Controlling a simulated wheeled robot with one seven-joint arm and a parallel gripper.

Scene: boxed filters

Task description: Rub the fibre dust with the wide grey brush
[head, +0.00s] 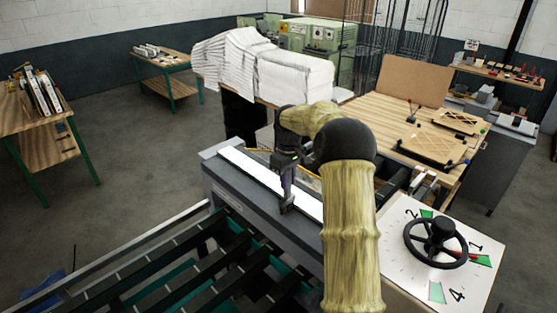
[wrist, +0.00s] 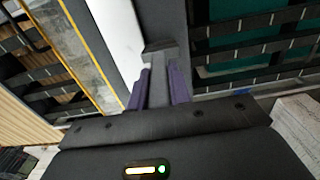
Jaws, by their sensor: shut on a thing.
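My gripper (head: 286,168) is over the grey machine beam near the picture's middle. In the wrist view its purple fingertips (wrist: 159,88) are shut on a grey handle that widens at its far end, which looks like the wide grey brush (wrist: 157,70). The brush also shows in the head view (head: 287,201), pointing down at the beam beside the white strip (head: 252,169). I cannot tell whether its end touches the beam. I cannot make out any fibre dust; my arm hides part of the strip and beam.
Dark slats (head: 185,272) lie in front of the beam. A panel with a black handwheel (head: 436,240) stands at right. Behind are a tall stack of white sheets (head: 285,75) and a wooden table (head: 385,112). Open floor (head: 125,160) lies to the left.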

